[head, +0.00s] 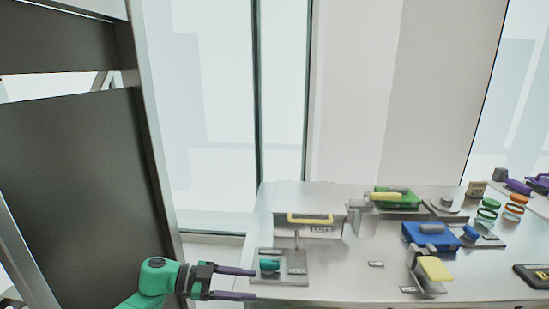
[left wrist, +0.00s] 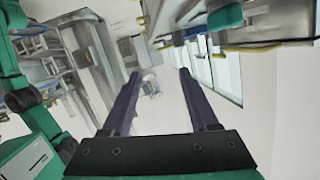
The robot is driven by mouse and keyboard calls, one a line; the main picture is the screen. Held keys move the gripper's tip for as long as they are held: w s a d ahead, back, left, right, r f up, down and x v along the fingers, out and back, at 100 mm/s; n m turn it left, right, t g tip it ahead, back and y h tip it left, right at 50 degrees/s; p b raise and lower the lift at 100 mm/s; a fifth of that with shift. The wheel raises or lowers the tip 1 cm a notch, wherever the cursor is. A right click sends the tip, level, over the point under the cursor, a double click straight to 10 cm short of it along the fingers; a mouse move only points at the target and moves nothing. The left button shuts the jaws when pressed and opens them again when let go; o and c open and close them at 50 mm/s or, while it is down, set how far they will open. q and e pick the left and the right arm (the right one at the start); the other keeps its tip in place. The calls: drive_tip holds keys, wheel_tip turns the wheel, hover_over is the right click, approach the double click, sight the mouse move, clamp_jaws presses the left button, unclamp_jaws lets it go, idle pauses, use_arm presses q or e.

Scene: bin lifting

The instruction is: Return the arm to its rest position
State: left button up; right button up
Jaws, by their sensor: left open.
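My left gripper (head: 254,284) is in the lower left of the head view, at the left front edge of the metal table (head: 335,280). Its two dark purple fingers point right and are spread apart with nothing between them. In the left wrist view the same gripper (left wrist: 158,74) shows its fingers apart, with open floor and room beyond them. My left arm is green and comes in from the bottom left. My right gripper is in neither view.
On the table are a bin with a yellow handle (head: 310,219), a teal cylinder (head: 270,265) on a plate close to my left fingers, a blue box (head: 430,237), a green box (head: 398,197) and a yellow pad (head: 436,268). A dark panel (head: 75,190) stands at the left.

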use_arm(q)
drive_tip(key=w+d+r+n+t, duration=0.2)
drive_tip(key=d+n+t, duration=0.2)
drive_tip(key=d+t, duration=0.35)
drive_tip(key=s+a+f+n+y, duration=0.6)
drive_tip(key=a+y, duration=0.1)
drive_tip(key=a, duration=0.2)
drive_tip(key=s+a+f+n+y, duration=0.5)
drive_tip(key=a+n+y, duration=0.2)
drive_tip(key=a, duration=0.1)
drive_tip(key=s+a+f+g+y, duration=0.1)
drive_tip(key=s+a+f+g, duration=0.15)
drive_tip(key=s, duration=0.45)
drive_tip(key=s+a+f+g, duration=0.1)
drive_tip(key=s+a+g, duration=0.2)
drive_tip(key=s, duration=0.4)
drive_tip(key=s+f+g, duration=0.1)
drive_tip(key=s+f, duration=0.1)
drive_tip(key=f, duration=1)
drive_tip(key=s+f, duration=0.2)
drive_tip(key=f, duration=1)
drive_tip(key=s+a+f+g, duration=0.1)
drive_tip(key=s+a+f, duration=0.2)
drive_tip(key=s+f, duration=1)
drive_tip(key=s, duration=0.3)
drive_tip(key=shift+a+f+g, duration=0.15)
drive_tip(key=shift+a+g, duration=0.05)
drive_tip(key=shift+g, duration=0.1)
